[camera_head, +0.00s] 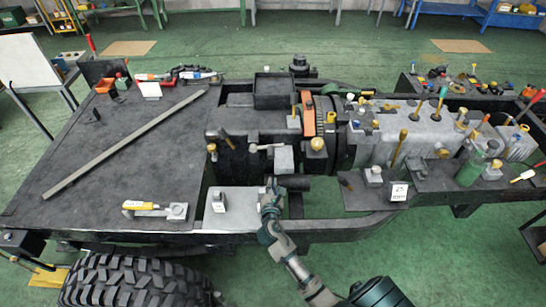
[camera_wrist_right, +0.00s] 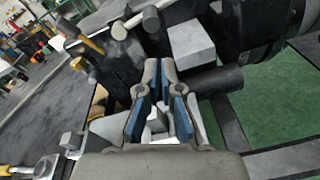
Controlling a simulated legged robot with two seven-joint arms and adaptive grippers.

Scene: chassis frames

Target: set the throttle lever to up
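No lever carries a readable throttle label, so I cannot tell for sure which one is the throttle lever. A grey bar-like handle (camera_head: 262,147) sticks out of the black housing, just beyond my right gripper. My right gripper (camera_head: 269,186) is over the near edge of the chassis, below a pale block (camera_head: 284,159). In the wrist view its blue-padded fingers (camera_wrist_right: 159,68) are partly apart, with a narrow gap at the tips and nothing visible held. My left gripper is not in view.
A black cylinder (camera_head: 320,190) lies close to the right gripper's right. Several other levers and knobs crowd the grey gearbox (camera_head: 405,130). A yellow-handled clamp (camera_head: 142,205) and a long bar (camera_head: 125,142) rest on the left plate. A tyre (camera_head: 130,282) is below.

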